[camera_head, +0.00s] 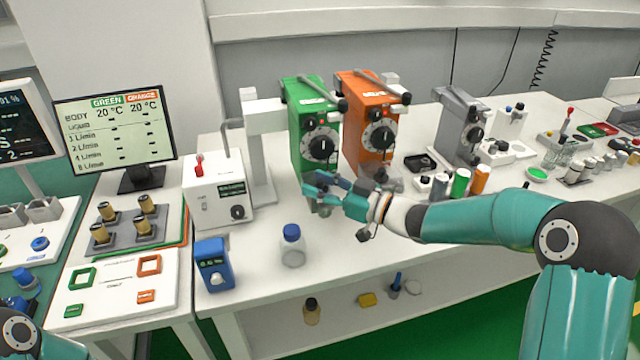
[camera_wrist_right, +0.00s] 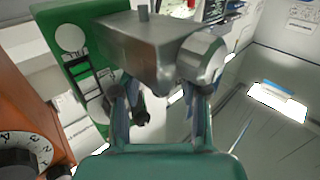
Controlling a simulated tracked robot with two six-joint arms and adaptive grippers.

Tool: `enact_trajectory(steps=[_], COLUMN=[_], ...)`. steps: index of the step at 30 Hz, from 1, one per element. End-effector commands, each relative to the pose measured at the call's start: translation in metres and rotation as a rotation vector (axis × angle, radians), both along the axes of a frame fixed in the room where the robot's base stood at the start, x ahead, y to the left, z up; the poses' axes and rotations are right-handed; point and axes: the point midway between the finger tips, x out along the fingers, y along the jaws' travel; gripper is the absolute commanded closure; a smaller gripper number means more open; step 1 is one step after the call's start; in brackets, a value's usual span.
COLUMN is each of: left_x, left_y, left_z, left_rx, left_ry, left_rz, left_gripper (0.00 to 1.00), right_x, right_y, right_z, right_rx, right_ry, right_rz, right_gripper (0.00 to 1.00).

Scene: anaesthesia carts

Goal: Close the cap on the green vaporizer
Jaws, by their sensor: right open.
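The green vaporizer (camera_head: 312,125) stands upright on the white table in the head view, with a black dial on its front. Its green body (camera_wrist_right: 75,60) shows at the left of the right wrist view. My right gripper (camera_head: 322,190) is at the lower front of it and hides that part. In the right wrist view my right gripper (camera_wrist_right: 160,112) has its fingers apart. A grey metal block (camera_wrist_right: 150,45) with a rounded metal end (camera_wrist_right: 203,58) lies just beyond the fingertips. I cannot tell the cap's position or whether the fingers touch it. My left gripper is out of view.
The orange vaporizer (camera_head: 370,120) stands close to the right of the green one, and a grey unit (camera_head: 461,125) is further right. A clear bottle with a blue cap (camera_head: 292,245) and a blue device (camera_head: 214,265) stand in front. The table's front right is mostly clear.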

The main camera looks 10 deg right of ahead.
Motion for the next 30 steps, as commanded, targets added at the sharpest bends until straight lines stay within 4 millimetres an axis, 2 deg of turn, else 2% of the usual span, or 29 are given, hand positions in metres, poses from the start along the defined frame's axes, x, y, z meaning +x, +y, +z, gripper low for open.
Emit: enact_trajectory(steps=[3,11,12,18,25,26,27,30], left_x=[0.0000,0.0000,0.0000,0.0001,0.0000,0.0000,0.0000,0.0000], left_y=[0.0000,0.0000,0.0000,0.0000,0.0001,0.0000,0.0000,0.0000], left_z=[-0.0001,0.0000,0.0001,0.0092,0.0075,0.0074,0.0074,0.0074], left_rx=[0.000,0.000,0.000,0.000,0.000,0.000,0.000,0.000], left_ry=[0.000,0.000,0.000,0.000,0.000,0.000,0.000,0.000], left_rz=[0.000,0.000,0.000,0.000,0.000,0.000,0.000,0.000], left_gripper=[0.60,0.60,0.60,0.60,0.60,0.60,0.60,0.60], right_x=[-0.0001,0.0000,0.0001,0.0014,0.0011,0.0011,0.0011,0.0009], right_y=[-0.0001,0.0003,0.0004,0.0011,0.0016,0.0016,0.0016,0.0016], right_z=[0.0000,0.0001,0.0002,0.0021,0.0005,0.0005,0.0005,0.0005], right_rx=[0.000,0.000,0.000,-0.001,-0.001,-0.001,-0.002,-0.002], right_ry=[0.000,0.000,0.000,0.000,0.000,0.000,-0.001,-0.001], right_rz=[0.000,0.001,0.002,0.048,0.053,0.053,0.053,0.053], right_gripper=[0.57,1.00,1.00,1.00,1.00,0.65,0.58,0.57])
